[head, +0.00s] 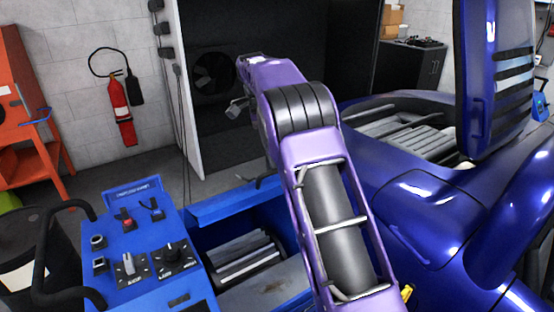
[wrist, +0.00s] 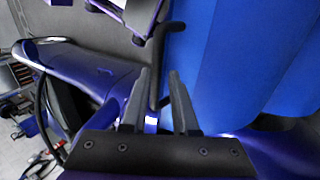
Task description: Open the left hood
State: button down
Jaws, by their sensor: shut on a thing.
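A blue hood (head: 238,203) shows left of my arm in the head view, on a low blue unit. Grey ribbed parts are visible in the open space below its edge. In the wrist view, a broad blue panel (wrist: 235,60), which looks like this hood, fills the right side. A dark bent handle (wrist: 156,60) runs beside this panel and down between my fingers. My gripper (wrist: 160,78) is shut on the handle. In the head view my purple arm hides the gripper; a small dark bar is visible beside the arm, near the hood.
A blue control console (head: 145,245) with switches stands at the left front. A glossy blue car (head: 430,200) with a raised panel stands close on the right. A dark cabinet with a fan (head: 212,75) is behind. A fire extinguisher (head: 121,110) hangs on the wall.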

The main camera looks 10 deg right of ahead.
jog(key=shift+w+a+f, duration=0.25)
jog(key=shift+a+f, duration=0.1)
jog(key=shift+f, duration=0.35)
jog(key=c, duration=1)
grip_release()
jog(key=shift+w+f, duration=0.1)
jog(key=shift+o, duration=0.8)
jog(key=shift+w+a+f, duration=0.1)
jog(key=shift+w, duration=0.1)
jog(key=shift+s+d+r, duration=0.1)
jog(key=shift+d+r, duration=0.1)
jog(key=shift+r, duration=0.1)
